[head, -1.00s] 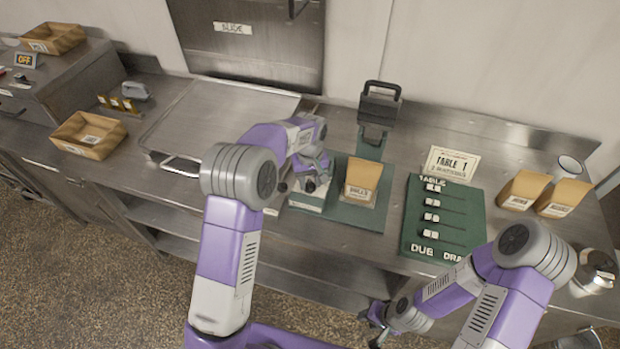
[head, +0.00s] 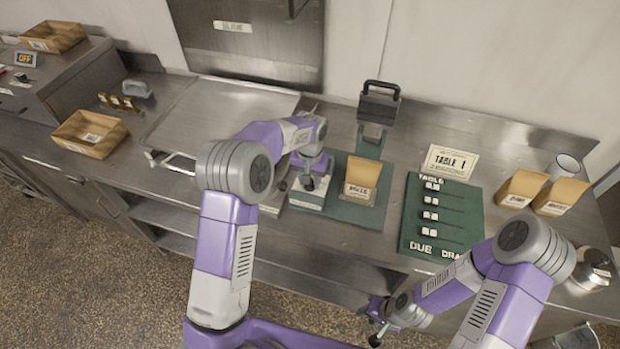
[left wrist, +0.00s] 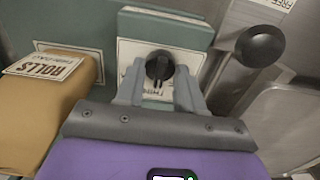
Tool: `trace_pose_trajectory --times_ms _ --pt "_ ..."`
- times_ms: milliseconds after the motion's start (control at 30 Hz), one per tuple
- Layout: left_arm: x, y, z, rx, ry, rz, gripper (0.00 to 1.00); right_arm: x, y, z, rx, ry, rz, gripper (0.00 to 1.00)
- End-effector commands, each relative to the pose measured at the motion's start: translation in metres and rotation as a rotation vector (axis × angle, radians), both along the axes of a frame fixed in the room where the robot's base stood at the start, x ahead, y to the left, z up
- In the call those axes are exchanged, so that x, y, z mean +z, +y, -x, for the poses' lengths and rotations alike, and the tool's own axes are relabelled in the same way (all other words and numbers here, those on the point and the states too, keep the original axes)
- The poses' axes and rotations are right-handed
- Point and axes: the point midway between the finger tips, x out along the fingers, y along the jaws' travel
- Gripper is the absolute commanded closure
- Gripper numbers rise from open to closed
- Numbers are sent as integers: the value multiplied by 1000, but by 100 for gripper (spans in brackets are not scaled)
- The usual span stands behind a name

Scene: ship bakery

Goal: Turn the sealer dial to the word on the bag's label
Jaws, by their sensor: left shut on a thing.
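The tan bag (head: 357,192) stands on the green sealer base (head: 365,216). Its label reads "ROLLS" in the left wrist view (left wrist: 45,66). The sealer dial (left wrist: 160,66) is a round black knob on a white plate on the green box, left of the bag in the head view; the plate's words are mostly hidden or too small to read. My left gripper (left wrist: 158,85) is shut on the dial, a finger on each side; it also shows in the head view (head: 312,184). My right gripper (head: 377,322) is low in front of the counter, away from the sealer; its jaws are unclear.
The sealer's dark press head (head: 379,105) stands behind the bag. A black ball knob (left wrist: 260,45) is close beside my left gripper. A green slider board (head: 428,242), a "TABLE 1" card (head: 450,162) and two bags (head: 522,190) are at right. A metal tray (head: 215,120) is at left.

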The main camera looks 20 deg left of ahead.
Motion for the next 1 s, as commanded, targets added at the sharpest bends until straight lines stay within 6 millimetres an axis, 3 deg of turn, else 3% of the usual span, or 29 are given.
trace_pose_trajectory --times_ms 300,333,500,767,1000 --pt "-1 0 1 0 2 0 93 0 0 0 0 0 0 64" --pt "-1 0 1 0 2 0 60 0 0 0 0 0 0 64" --pt "-1 0 0 1 2 0 37 0 0 0 0 0 0 64" --pt "1 0 0 1 0 0 37 0 0 0 0 0 0 64" --pt "32 0 -1 1 -4 1 37 2 0 0 0 0 0 64"
